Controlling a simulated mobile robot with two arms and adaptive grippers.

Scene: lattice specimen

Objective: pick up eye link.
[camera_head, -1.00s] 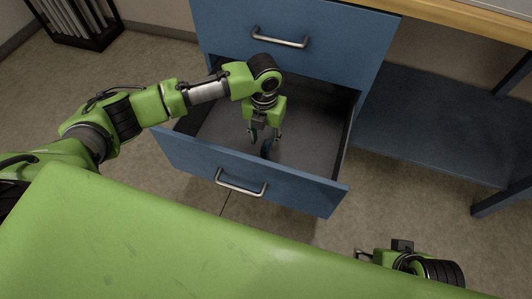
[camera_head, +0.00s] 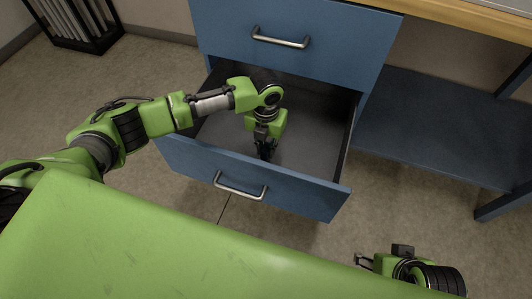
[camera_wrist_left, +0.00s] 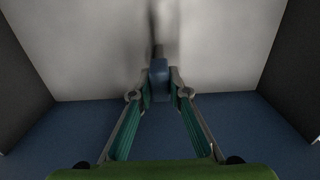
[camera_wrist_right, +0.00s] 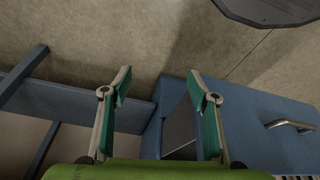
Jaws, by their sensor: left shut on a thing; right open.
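The eye link is a small blue-grey piece (camera_wrist_left: 159,78) between the fingertips in the left wrist view, with a thin darker part reaching beyond it. My left gripper (camera_wrist_left: 160,88) is shut on it, inside the open drawer. In the head view my left gripper (camera_head: 266,150) points down into the drawer, and the piece is mostly hidden by the fingers. My right gripper (camera_wrist_right: 160,85) is open and empty, outside the drawer at the lower right of the head view (camera_head: 362,260).
The blue drawer (camera_head: 300,192) is pulled open below a closed drawer (camera_head: 345,45). Its grey floor (camera_head: 310,135) looks otherwise empty. A blue shelf (camera_head: 440,125) lies to the right under a wooden top. A black rack (camera_head: 75,25) stands at the upper left.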

